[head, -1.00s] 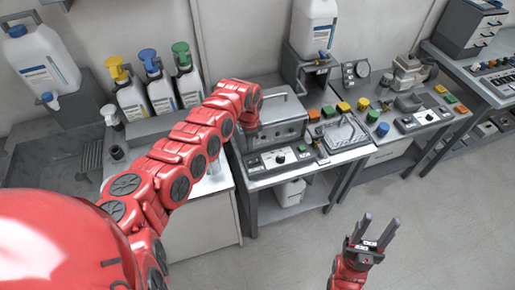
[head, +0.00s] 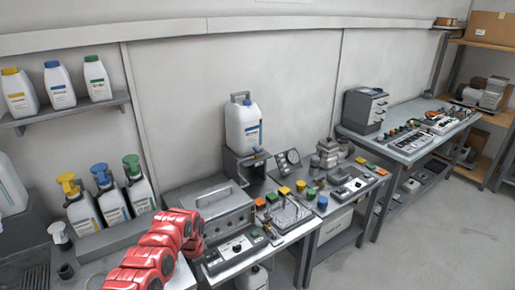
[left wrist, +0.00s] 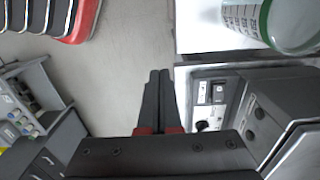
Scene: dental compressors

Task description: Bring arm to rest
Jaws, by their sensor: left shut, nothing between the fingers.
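My left arm (head: 158,250) comes in at the bottom of the head view and reaches over the front bench, beside the grey box-shaped machine (head: 215,212). Its fingers are hidden there behind the red arm links. In the left wrist view my left gripper (left wrist: 158,78) is shut and empty, its two dark fingers side by side above the pale floor. A clear container with a green rim (left wrist: 262,22) and the edge of a machine with a control panel (left wrist: 215,92) are close on the right, apart from the fingers. My right gripper is in neither current view.
Pump bottles (head: 82,212) stand left of the machine. A white jug (head: 243,125) sits on a raised stand. Coloured knobs and small devices (head: 322,203) fill the bench to the right. A second bench (head: 408,148) stands farther right. Floor (head: 440,235) at right is clear.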

